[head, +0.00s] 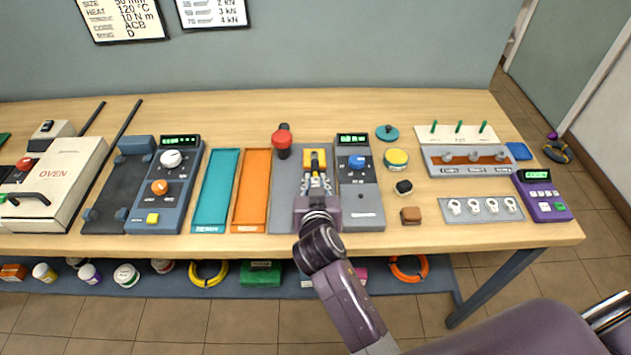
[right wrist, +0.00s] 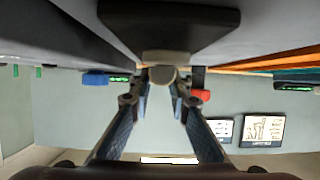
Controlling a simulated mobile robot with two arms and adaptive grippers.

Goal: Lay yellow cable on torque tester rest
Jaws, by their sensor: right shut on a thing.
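My right gripper (head: 315,178) points away from me, low over the grey station in the middle of the bench. Its fingers are close together, with a yellow and dark piece (head: 315,155) just beyond them. In the right wrist view the fingers (right wrist: 161,92) close around a pale, round-ended piece (right wrist: 162,74) beneath a dark block. I cannot tell whether this is the yellow cable. A yellow coil (head: 208,275) lies on the lower shelf. I cannot tell which device is the torque tester; a blue one with an orange knob (head: 165,187) stands left. My left gripper is out of view.
A red-topped lever (head: 283,142) stands just left of my gripper, and a grey device with a blue knob (head: 359,200) just right. Teal (head: 217,185) and orange (head: 253,185) trays lie left. Small parts lie right of the grey device. The bench front is largely clear.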

